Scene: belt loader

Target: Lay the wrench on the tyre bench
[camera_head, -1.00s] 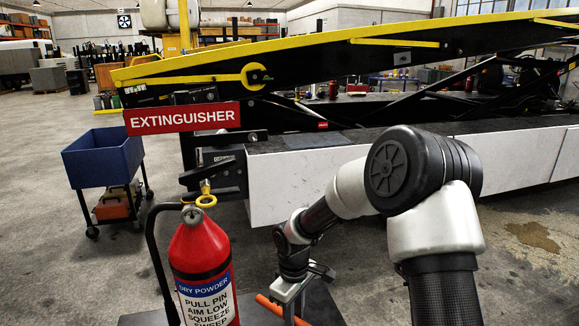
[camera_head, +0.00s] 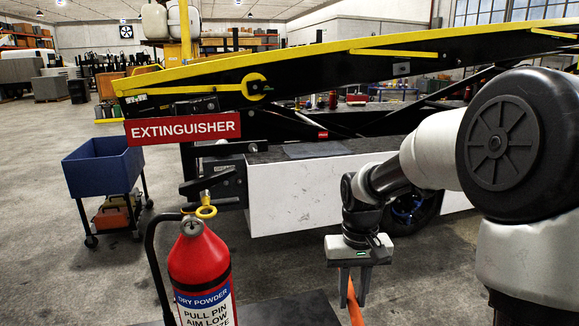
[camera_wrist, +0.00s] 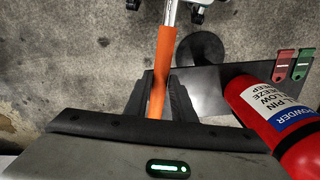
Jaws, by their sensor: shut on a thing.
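My gripper (camera_head: 352,286) is shut on the orange handle of the wrench (camera_head: 355,309), which slants down out of the bottom of the head view. In the wrist view the orange handle (camera_wrist: 162,65) runs between my fingers (camera_wrist: 160,88), and a bare metal part (camera_wrist: 171,12) leaves the top edge. The wrench is held in the air above the floor; its far end is out of view. I cannot make out the tyre bench for certain in either view.
A red fire extinguisher (camera_head: 200,265) stands close to the left of my gripper, on a dark plate (camera_head: 290,312). A blue cart (camera_head: 103,165) stands at left. The belt loader (camera_head: 300,195) blocks the way behind; a blue-rimmed wheel (camera_head: 408,210) shows.

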